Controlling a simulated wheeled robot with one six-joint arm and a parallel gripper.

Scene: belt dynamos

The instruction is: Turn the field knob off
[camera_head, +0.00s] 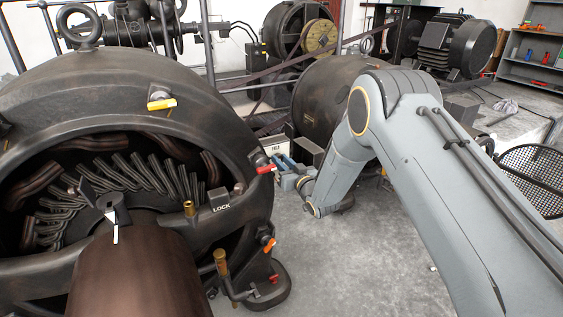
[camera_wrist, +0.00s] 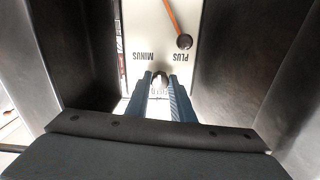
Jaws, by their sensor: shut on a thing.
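The field panel (camera_head: 274,145) is a small pale plate beyond the big machine at left. In the wrist view its white face (camera_wrist: 141,28) shows upside down, with the words MINUS and PLUS. My gripper (camera_head: 281,163) reaches it from the right; in the wrist view its two blue fingers (camera_wrist: 160,84) are shut on the field knob (camera_wrist: 160,77), a small dark piece at the panel. The fingers hide most of the knob and much of the lettering below it, so its setting cannot be read. An orange rod with a dark round end (camera_wrist: 184,41) lies over the panel near PLUS.
Dark walls (camera_wrist: 232,55) stand close on both sides of my fingers in the wrist view. A large dynamo (camera_head: 150,80) with a red-handled lever (camera_head: 266,169) is left of my gripper. Another dark machine (camera_head: 325,95) stands behind. The grey floor (camera_head: 345,265) in front is clear.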

